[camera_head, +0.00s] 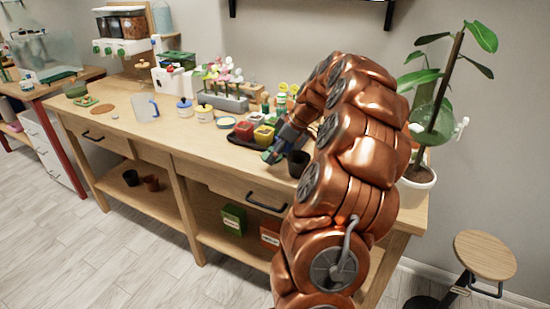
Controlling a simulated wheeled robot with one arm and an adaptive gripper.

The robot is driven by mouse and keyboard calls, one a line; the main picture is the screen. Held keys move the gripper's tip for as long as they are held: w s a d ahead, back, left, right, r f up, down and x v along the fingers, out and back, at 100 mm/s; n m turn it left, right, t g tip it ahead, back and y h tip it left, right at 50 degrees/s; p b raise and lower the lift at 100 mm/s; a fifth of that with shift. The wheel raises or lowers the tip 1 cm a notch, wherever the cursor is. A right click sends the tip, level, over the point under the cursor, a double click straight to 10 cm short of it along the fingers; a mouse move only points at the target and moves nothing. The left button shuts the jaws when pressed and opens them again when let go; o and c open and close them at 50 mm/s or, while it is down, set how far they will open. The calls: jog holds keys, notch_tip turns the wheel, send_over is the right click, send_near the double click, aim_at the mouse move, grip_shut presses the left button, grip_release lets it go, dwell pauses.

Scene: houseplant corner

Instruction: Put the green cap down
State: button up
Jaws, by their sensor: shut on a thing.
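My gripper (272,152) is low over the wooden bench, between the tray of small pots and a dark pot. It is shut on a small green thing (266,157) that looks like the green cap. The cap is mostly hidden by the fingers. I cannot tell whether it touches the bench top. My copper arm covers much of the right part of the bench.
A dark tray with a red pot (244,131) and a yellow pot (263,136) stands left of my gripper. A dark pot (298,163) stands close on its right. A shallow dish (226,122) and lidded jars are further left. Bare bench (215,150) lies in front.

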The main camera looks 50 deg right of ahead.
jog(key=shift+w+d, duration=0.25)
jog(key=shift+w, duration=0.05)
jog(key=shift+d, duration=0.1)
jog(key=shift+w+d+f, duration=0.1)
jog(key=shift+w, duration=0.05)
jog(key=shift+f+p, duration=0.45)
jog(key=shift+f, duration=1.25)
jog(key=shift+f, duration=0.2)
jog(key=o, duration=0.6)
jog(key=shift+c, duration=0.2)
jog(key=shift+r, duration=0.2)
